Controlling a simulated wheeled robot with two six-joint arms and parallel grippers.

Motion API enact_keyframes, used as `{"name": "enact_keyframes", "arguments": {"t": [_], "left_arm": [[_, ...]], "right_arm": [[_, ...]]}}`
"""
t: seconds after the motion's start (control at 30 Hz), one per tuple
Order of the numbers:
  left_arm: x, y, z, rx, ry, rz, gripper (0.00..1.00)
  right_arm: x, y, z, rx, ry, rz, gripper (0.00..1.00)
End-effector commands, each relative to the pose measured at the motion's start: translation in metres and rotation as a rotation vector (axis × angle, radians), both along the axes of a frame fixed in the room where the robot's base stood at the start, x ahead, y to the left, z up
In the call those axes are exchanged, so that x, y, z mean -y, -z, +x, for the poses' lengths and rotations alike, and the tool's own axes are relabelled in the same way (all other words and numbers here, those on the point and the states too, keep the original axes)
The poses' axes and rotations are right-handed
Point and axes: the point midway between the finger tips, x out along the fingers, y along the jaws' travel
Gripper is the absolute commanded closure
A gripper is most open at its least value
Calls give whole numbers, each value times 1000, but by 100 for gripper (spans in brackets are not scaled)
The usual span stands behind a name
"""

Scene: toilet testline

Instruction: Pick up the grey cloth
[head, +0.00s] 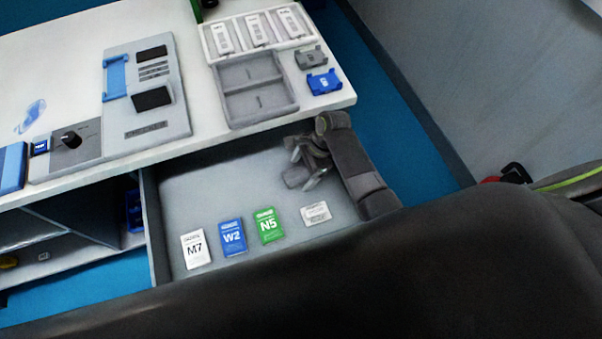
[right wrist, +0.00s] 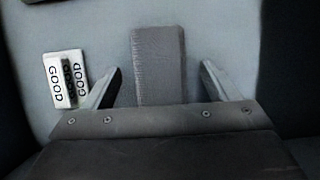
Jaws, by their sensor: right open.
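The grey cloth (right wrist: 158,60) is a flat, textured grey rectangle lying in the open drawer (head: 200,170). In the head view the cloth (head: 296,177) is partly hidden by my right gripper (head: 307,168). My right gripper is over it with the jaws open. In the right wrist view the cloth lies between the two spread fingers of the gripper (right wrist: 162,75), with a gap on each side. Its near end is hidden behind the gripper body. I cannot tell the height of the fingertips above the drawer floor. My left gripper is not in view.
A white GOOD tag (right wrist: 58,80) lies beside the left finger; it also shows in the head view (head: 316,213). White M7 (head: 195,249), blue W2 (head: 232,237) and green N5 (head: 268,225) cards lie in the drawer. A grey tray (head: 288,108) stands on the worktop above.

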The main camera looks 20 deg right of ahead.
Motion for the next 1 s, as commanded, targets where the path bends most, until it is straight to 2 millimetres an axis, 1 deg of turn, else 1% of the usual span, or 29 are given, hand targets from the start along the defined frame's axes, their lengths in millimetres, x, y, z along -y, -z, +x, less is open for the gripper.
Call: {"name": "enact_keyframes", "arguments": {"t": [0.5,0.77,0.8,0.87,1.0], "left_arm": [[-1,-6,-2,-3,0,1,46],[-2,-6,-2,-3,1,2,46],[-2,-6,-2,-3,1,2,46],[-2,-6,-2,-3,1,2,46],[-2,-6,-2,-3,1,2,46]], "right_arm": [[0,4,0,0,-1,0,20],[0,5,0,0,0,0,20],[0,5,0,0,0,0,21],[0,5,0,0,0,0,29],[0,5,0,0,0,0,48]]}}
